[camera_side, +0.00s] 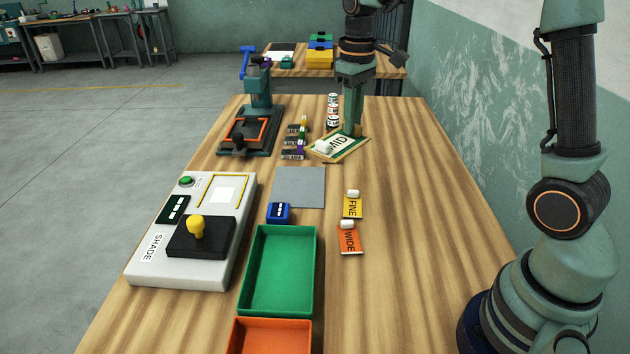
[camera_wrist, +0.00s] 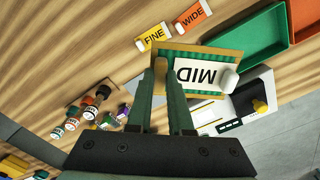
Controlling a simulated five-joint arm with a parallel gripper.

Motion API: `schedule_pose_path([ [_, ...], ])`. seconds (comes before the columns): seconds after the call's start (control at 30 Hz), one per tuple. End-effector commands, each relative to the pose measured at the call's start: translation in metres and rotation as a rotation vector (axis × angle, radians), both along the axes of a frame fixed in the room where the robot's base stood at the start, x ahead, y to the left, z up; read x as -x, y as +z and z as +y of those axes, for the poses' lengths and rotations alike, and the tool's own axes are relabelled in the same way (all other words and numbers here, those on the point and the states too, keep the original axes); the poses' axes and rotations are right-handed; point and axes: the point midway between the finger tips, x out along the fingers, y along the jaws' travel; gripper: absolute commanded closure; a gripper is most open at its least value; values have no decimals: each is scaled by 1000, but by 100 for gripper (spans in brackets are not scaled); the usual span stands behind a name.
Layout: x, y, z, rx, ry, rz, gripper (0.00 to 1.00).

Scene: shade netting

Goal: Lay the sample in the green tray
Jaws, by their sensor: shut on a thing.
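The sample (camera_side: 352,153) is a flat piece with a tan border and a green inside. A white card marked MID (camera_side: 338,144) lies over it, with a white roll at one end. My gripper (camera_side: 351,131) is shut on the sample's far edge, pointing down. The wrist view also shows the sample (camera_wrist: 218,50), the MID card (camera_wrist: 200,76) and my fingers (camera_wrist: 166,80) at its edge. The green tray (camera_side: 279,272) stands empty nearer the side camera.
A yellow FINE tag (camera_side: 352,207) and an orange WIDE tag (camera_side: 349,239) lie right of the tray. A SHADE device (camera_side: 150,272) stands left. A blue block (camera_side: 279,212) and grey mat (camera_side: 299,186) lie beyond the tray. Bottles (camera_side: 333,110) stand behind the sample; an orange tray (camera_side: 270,337) is nearest.

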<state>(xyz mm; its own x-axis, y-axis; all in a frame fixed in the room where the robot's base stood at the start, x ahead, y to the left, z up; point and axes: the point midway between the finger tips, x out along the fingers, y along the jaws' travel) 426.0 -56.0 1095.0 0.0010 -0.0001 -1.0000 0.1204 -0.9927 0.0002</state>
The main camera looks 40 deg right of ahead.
Motion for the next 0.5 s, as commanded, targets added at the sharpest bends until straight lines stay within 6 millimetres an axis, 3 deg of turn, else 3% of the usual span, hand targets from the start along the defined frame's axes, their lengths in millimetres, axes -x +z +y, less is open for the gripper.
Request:
schedule_pose_path([
  [0.03,-4,1,27,0,87,-1,100],
  [0.2,-6,2,103,0,338,-1,100],
  [0.3,-2,2,139,0,457,-1,100],
  [0.5,8,3,185,0,612,-1,100],
])
